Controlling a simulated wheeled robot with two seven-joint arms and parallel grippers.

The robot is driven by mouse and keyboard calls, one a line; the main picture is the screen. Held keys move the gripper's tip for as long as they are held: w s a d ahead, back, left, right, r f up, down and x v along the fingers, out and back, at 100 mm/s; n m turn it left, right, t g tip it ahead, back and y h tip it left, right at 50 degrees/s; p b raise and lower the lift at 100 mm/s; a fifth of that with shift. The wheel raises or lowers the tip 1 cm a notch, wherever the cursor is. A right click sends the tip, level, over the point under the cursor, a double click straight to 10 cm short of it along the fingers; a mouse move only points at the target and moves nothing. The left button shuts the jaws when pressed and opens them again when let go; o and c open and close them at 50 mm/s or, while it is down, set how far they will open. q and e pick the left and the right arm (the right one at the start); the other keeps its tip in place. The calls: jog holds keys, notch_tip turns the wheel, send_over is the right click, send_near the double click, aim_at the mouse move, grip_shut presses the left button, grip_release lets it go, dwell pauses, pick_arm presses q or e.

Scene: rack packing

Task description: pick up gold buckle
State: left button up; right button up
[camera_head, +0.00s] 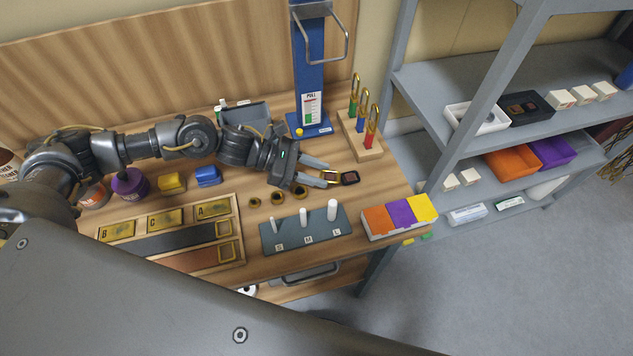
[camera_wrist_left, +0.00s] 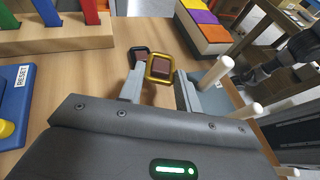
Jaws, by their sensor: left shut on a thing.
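The gold buckle (camera_wrist_left: 160,68), a square gold frame, sits between the fingertips of my left gripper (camera_wrist_left: 160,88) in the left wrist view. In the head view my left gripper (camera_head: 318,172) reaches in from the left over the table and is shut on the gold buckle (camera_head: 330,178). A black buckle (camera_head: 350,177) lies just beyond it on the wood, and it also shows in the left wrist view (camera_wrist_left: 140,54). Whether the gold buckle touches the table is hard to tell. My right gripper is not in view.
A grey peg board (camera_head: 290,236) with white pegs stands in front of the gripper. An orange, purple and yellow box (camera_head: 380,232) is at the front right. A wooden hook stand (camera_head: 368,150) and a blue post (camera_head: 308,80) are behind. A sectioned tray (camera_head: 240,250) is at left.

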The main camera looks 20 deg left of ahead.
pick_arm(q)
jog(key=s+d+r+b, duration=0.4)
jog(key=s+d+r, duration=0.2)
jog(key=s+r, duration=0.3)
jog(key=s, duration=0.2)
jog(key=shift+s+d, duration=0.4)
